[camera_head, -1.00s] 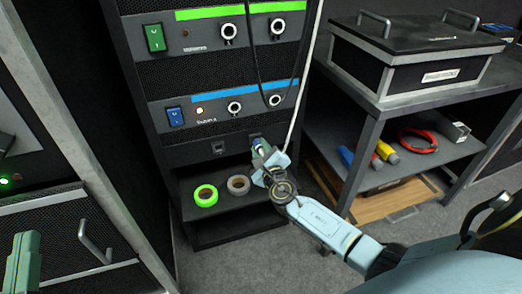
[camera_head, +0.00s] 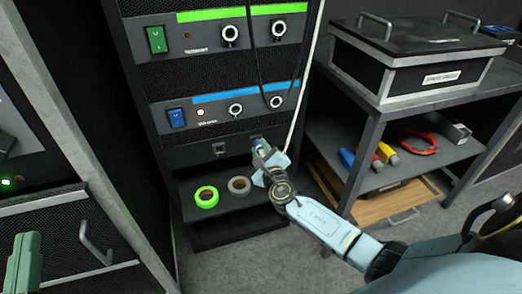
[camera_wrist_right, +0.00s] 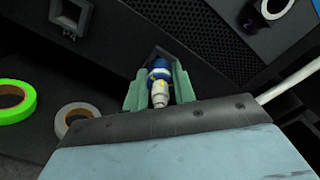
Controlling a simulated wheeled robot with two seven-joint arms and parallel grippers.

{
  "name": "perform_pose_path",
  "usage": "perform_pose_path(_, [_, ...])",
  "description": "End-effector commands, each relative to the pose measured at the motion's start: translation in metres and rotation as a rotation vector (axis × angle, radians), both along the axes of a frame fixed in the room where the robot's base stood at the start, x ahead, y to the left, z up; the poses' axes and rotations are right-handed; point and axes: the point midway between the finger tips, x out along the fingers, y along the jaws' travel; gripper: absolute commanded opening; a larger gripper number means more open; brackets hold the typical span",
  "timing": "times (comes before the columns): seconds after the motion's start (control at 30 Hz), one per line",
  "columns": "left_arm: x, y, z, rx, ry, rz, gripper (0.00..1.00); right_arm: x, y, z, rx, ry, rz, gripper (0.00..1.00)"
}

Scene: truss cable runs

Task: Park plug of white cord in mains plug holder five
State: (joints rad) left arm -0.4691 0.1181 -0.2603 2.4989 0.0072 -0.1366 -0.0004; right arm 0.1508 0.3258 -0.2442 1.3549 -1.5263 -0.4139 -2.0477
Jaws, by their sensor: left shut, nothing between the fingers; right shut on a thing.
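The plug (camera_wrist_right: 160,82), blue and white with yellow marks, sits between the fingers of my right gripper (camera_wrist_right: 159,90). In the head view my right gripper (camera_head: 264,152) is at the right-hand opening (camera_head: 256,138) of the dark panel low on the rack. The plug's front end points into that opening; its depth is hidden. The white cord (camera_head: 303,90) hangs from above down to behind my right gripper, and shows at the right in the wrist view (camera_wrist_right: 290,82). My left gripper (camera_head: 22,264) is at the lower left edge, shut and empty.
Another square opening (camera_head: 219,148) is left in the same panel. Green tape (camera_head: 206,197) and grey tape (camera_head: 239,185) lie on the shelf below. Dark cables (camera_head: 257,70) hang above. A shelf table (camera_head: 380,110) with a black case stands right.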

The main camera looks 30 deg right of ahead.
Motion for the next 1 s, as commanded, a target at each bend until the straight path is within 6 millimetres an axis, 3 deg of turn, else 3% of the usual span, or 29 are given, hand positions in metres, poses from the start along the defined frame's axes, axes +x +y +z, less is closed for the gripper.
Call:
perform_pose_path(0.17, [0.0, 0.0, -0.001, 0.0, 0.0, 0.0, 0.0, 0.004, -0.001, 0.001, 0.001, -0.002, 0.0, 0.03])
perform_pose_path(0.2, [0.0, 0.0, -0.001, 0.0, 0.0, 0.0, 0.0, 0.004, -0.001, 0.001, 0.001, -0.002, 0.0, 0.3])
perform_pose_path(0.37, [0.0, 0.0, -0.001, 0.0, 0.0, 0.0, 0.0, 0.004, -0.001, 0.001, 0.001, -0.002, 0.0, 0.51])
perform_pose_path(0.77, [0.0, 0.0, -0.001, 0.0, 0.0, 0.0, 0.0, 0.003, -0.001, 0.0, 0.0, 0.0, 0.0, 0.52])
perform_pose_path(1.0, [0.0, 0.0, 0.005, 0.0, 0.0, 0.0, 0.0, -0.007, 0.002, 0.0, -0.001, 0.002, 0.001, 0.52])
